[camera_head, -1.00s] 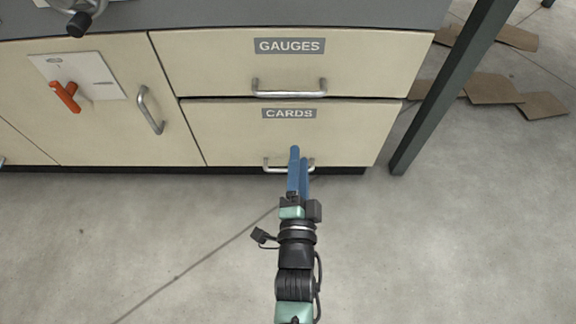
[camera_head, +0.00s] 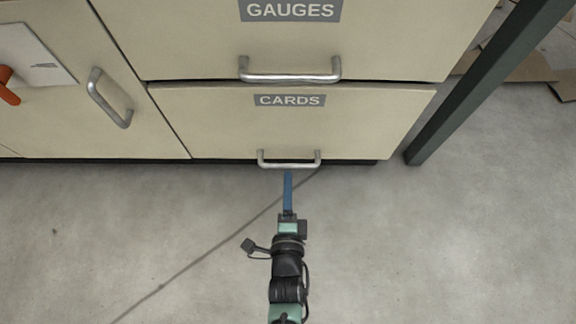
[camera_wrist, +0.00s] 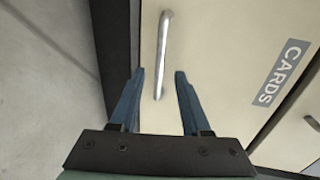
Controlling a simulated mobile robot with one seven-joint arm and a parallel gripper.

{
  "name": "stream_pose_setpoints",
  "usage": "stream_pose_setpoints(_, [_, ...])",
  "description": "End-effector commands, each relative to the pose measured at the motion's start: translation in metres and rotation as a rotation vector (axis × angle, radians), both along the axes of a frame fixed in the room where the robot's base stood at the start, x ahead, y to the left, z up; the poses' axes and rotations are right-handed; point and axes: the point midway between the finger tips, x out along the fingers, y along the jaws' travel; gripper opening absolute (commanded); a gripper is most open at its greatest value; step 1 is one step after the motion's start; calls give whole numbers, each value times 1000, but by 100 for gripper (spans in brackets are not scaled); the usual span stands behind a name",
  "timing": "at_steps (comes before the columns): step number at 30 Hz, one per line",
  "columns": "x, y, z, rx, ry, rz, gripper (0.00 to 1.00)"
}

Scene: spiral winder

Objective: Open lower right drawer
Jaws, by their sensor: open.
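The lower right drawer (camera_head: 210,125) is a cream front labelled CARDS and looks flush with the cabinet. Its silver bar handle (camera_head: 289,165) runs along the lower part of the front. My gripper (camera_head: 288,173) has blue fingers and reaches up to just below the handle in the head view, its tips hidden near the bar. In the wrist view my gripper (camera_wrist: 159,72) is open, and one end of the handle (camera_wrist: 164,40) shows between the two fingers. Contact with the bar cannot be told. The CARDS label (camera_wrist: 283,72) is right of the fingers there.
Above is the GAUGES drawer (camera_head: 200,50) with its own handle (camera_head: 290,76). A cabinet door with a handle (camera_head: 109,98) is at left. A dark table leg (camera_head: 470,85) stands close on the right. The concrete floor (camera_head: 430,240) in front is clear.

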Motion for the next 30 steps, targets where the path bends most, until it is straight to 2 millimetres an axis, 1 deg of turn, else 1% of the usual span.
stream_pose_setpoints(1, [12, -1, -8, 0, -5, -1, 47])
stream_pose_setpoints(3, [25, 0, -10, -1, -5, 0, 47])
stream_pose_setpoints(6, [41, -1, -13, -1, -3, -1, 47])
stream_pose_setpoints(10, [55, 0, -14, -1, -2, 0, 47])
stream_pose_setpoints(15, [64, 0, -14, -1, 0, 0, 47])
stream_pose_setpoints(24, [66, 0, -14, 0, 1, 0, 47])
stream_pose_setpoints(26, [65, 0, -14, 0, 1, 0, 36])
stream_pose_setpoints(30, [65, 0, -14, 0, 1, 0, 11])
